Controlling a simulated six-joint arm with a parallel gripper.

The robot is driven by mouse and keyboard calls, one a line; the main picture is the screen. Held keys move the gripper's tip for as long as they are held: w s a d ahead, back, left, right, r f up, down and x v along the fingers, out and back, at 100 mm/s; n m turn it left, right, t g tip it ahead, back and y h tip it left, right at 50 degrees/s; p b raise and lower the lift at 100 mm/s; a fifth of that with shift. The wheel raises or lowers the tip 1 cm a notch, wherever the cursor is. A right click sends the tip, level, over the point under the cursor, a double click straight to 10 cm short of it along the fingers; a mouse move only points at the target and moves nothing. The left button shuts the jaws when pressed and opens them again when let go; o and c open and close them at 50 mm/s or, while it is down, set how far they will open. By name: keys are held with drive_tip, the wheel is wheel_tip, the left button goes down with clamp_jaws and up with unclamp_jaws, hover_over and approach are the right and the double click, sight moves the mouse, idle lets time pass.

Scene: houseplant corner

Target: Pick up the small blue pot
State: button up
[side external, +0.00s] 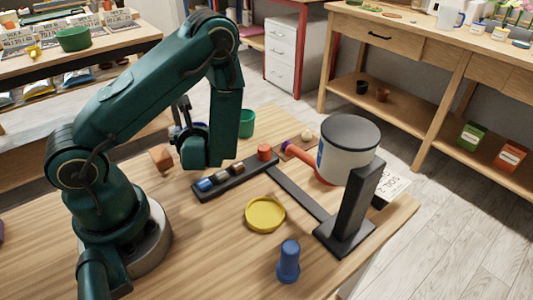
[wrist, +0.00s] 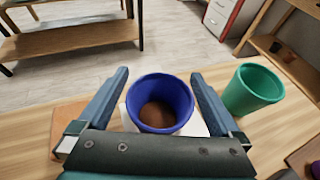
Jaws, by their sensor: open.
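The small blue pot (wrist: 160,103) stands upright with brown soil inside, its mouth facing the wrist camera. My gripper (wrist: 160,74) is open, with one finger on each side of the pot. The fingers look apart from the pot's walls, though the right one is close to the rim. The pot's lower part is hidden in the wrist view. In the side view my arm covers most of the gripper and the pot; only a bit of dark blue shows behind the forearm.
A green pot (wrist: 252,90) stands just right of the gripper, and also shows in the side view (side external: 247,123). An orange-brown block (side external: 161,158) is left of the forearm. A black tray (side external: 236,178), yellow saucer (side external: 265,214) and blue bottle-like object (side external: 288,262) are nearer the side camera.

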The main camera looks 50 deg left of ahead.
drive_tip(key=c, duration=1.3)
drive_tip(key=shift+r, duration=0.1)
